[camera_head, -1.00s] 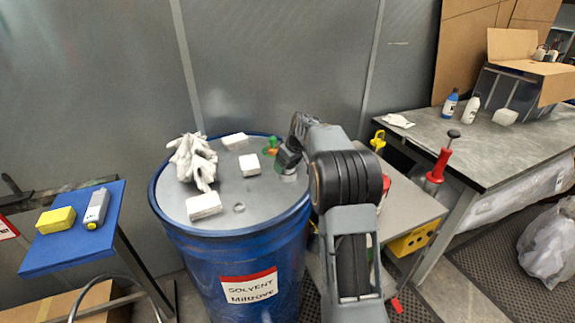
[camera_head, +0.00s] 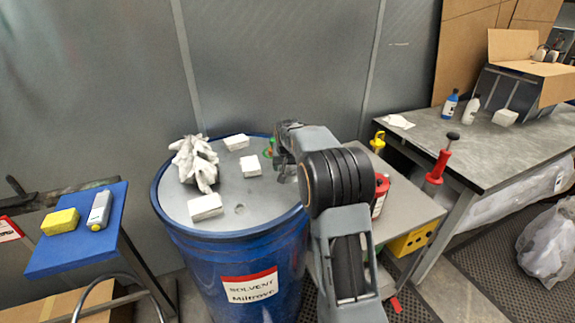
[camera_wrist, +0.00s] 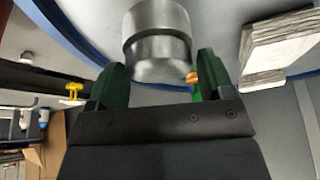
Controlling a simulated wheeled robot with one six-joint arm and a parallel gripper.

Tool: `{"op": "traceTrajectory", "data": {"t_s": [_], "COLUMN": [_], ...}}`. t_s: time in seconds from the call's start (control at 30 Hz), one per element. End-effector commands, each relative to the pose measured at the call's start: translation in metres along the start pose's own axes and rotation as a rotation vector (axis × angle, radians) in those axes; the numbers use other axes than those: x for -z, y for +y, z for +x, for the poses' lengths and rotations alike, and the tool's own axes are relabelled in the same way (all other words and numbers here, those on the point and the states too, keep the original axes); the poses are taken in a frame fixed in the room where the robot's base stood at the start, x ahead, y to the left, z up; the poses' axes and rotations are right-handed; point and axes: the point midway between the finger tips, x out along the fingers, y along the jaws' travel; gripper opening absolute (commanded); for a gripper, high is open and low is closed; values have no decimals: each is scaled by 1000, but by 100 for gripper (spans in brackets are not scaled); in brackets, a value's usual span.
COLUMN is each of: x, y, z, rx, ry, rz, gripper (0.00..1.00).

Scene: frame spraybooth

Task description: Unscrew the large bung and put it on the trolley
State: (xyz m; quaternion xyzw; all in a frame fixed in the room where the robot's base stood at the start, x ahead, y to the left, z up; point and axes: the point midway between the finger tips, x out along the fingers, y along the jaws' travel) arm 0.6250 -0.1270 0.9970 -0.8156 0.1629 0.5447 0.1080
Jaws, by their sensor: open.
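The blue solvent drum (camera_head: 232,272) stands in the middle of the head view with a grey lid. In the wrist view a grey metal cylinder (camera_wrist: 158,45), which looks like the large bung, stands between my gripper's green fingers (camera_wrist: 160,78). The fingers are open, one on each side of it; I cannot tell if they touch it. In the head view my gripper (camera_head: 284,172) is low over the right part of the lid, and my arm hides the bung. The grey trolley (camera_head: 413,213) stands right of the drum, partly behind my arm.
White gloves (camera_head: 196,163) and several white blocks (camera_head: 205,207) lie on the lid. A green and orange fitting (camera_head: 268,150) is close to my gripper. A red can (camera_head: 380,195) stands on the trolley. A blue platform (camera_head: 75,240) is at left, a workbench (camera_head: 440,135) at right.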

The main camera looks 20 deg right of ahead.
Motion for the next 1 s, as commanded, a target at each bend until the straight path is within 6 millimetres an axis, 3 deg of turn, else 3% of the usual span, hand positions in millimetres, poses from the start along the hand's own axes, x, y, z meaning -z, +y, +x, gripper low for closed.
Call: {"op": "traceTrajectory", "data": {"t_s": [1.0], "x": [1], "y": [-2], "z": [0], "rx": [-308], "ry": [-2], "rz": [742], "gripper": [75]}}
